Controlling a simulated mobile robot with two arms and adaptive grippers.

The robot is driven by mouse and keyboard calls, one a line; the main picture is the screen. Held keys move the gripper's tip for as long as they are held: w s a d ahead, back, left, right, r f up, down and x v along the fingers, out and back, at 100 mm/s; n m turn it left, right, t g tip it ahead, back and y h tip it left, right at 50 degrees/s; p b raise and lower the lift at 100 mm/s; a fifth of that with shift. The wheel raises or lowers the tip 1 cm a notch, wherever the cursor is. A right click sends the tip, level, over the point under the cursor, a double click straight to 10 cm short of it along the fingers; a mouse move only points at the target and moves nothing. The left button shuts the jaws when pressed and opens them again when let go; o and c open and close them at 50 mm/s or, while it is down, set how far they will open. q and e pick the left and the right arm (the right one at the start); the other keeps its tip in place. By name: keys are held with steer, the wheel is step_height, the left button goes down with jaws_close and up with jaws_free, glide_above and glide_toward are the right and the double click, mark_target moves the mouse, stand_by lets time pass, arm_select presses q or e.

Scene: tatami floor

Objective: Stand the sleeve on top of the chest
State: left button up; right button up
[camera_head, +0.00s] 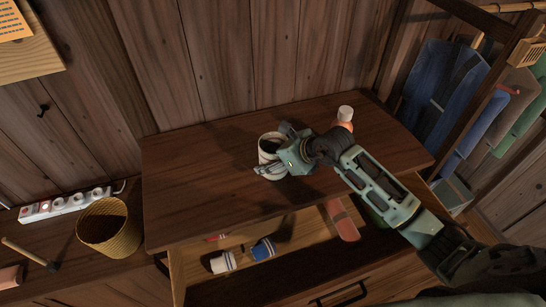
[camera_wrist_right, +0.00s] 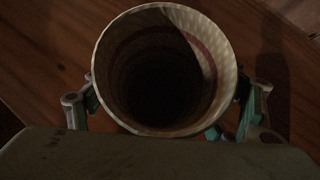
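The sleeve (camera_head: 269,143) is a pale, open-ended tube with a darker band, over the left middle of the wooden chest's top (camera_head: 200,190). It looks about upright. In the right wrist view I look down into the sleeve's (camera_wrist_right: 103,75) round, dark mouth, with wood around it. My right gripper (camera_head: 272,166) is closed around the sleeve, with a finger on either side of it. Whether its base touches the chest top or hangs just above is hidden. My left gripper is not in view.
A white-capped bottle (camera_head: 345,114) stands at the chest top's back, beyond my right arm. A wicker basket (camera_head: 128,238) and power strip (camera_head: 65,204) are left. Clothes (camera_head: 445,85) hang right.

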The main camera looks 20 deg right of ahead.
steer(key=shift+r, duration=0.1)
steer(key=shift+r, duration=0.15)
steer(key=b+v, duration=0.2)
steer(key=v, duration=1)
steer(key=shift+s+f, duration=0.15)
steer(key=shift+f, duration=0.05)
